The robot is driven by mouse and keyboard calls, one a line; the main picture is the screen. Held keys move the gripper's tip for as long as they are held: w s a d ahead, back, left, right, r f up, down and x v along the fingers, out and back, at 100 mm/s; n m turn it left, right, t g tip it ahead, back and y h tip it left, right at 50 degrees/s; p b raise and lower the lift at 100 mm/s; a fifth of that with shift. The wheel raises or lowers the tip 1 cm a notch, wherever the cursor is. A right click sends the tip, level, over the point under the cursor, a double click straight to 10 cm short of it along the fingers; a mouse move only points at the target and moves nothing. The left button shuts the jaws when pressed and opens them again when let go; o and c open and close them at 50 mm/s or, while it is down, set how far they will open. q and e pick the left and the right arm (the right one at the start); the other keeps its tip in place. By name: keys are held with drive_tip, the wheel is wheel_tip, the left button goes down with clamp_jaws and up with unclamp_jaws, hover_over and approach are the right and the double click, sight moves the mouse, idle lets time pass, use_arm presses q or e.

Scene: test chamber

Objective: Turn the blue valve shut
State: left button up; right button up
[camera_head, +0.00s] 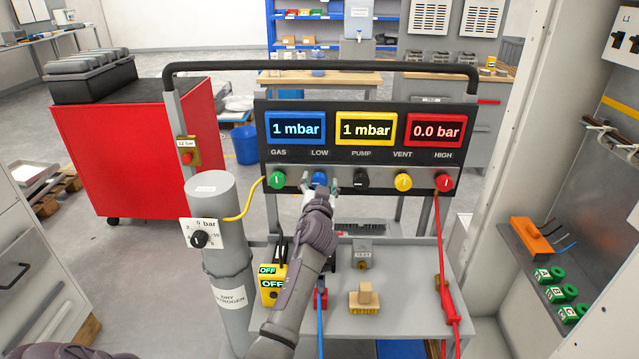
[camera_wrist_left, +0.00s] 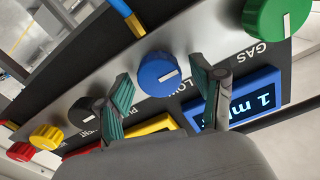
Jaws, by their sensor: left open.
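The blue valve (camera_head: 319,178) is a round knob under the LOW label on the panel, between the green GAS knob and the black PUMP knob. In the left wrist view the blue knob (camera_wrist_left: 158,78) shows a short white mark pointing toward the picture's right. My left gripper (camera_head: 320,190) is at the panel in front of this knob. In the left wrist view its two green-padded fingers (camera_wrist_left: 160,88) are open, one on each side of the knob, with gaps visible. Whether they touch it cannot be told. My right gripper is not in view.
The green knob (camera_head: 277,179), black knob (camera_head: 361,178), yellow knob (camera_head: 403,182) and red knob (camera_head: 444,183) share the panel. Blue display (camera_head: 296,129) and yellow display (camera_head: 366,129) read 1 mbar; the red one (camera_head: 435,130) reads 0.0 bar. A grey nitrogen cylinder (camera_head: 215,230) stands left.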

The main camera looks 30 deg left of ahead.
use_arm(q)
drive_tip(key=c, duration=1.1)
drive_tip(key=shift+c, duration=0.2)
drive_tip(key=shift+m, duration=0.5)
drive_tip(key=m, duration=0.3)
drive_tip(key=shift+m, duration=0.4)
drive_tip(key=m+p, duration=0.1)
drive_tip(key=m, duration=0.3)
drive_tip(key=shift+d+m, duration=0.1)
drive_tip(key=shift+m, duration=0.2)
drive_tip(key=m+p, duration=0.1)
drive_tip(key=m, duration=0.3)
drive_tip(key=shift+f+p, duration=0.1)
drive_tip(key=shift+p, duration=0.25)
drive_tip(key=shift+f+m+p, duration=0.15)
drive_tip(key=shift+m+p, duration=0.5)
drive_tip(key=shift+m, duration=1.65)
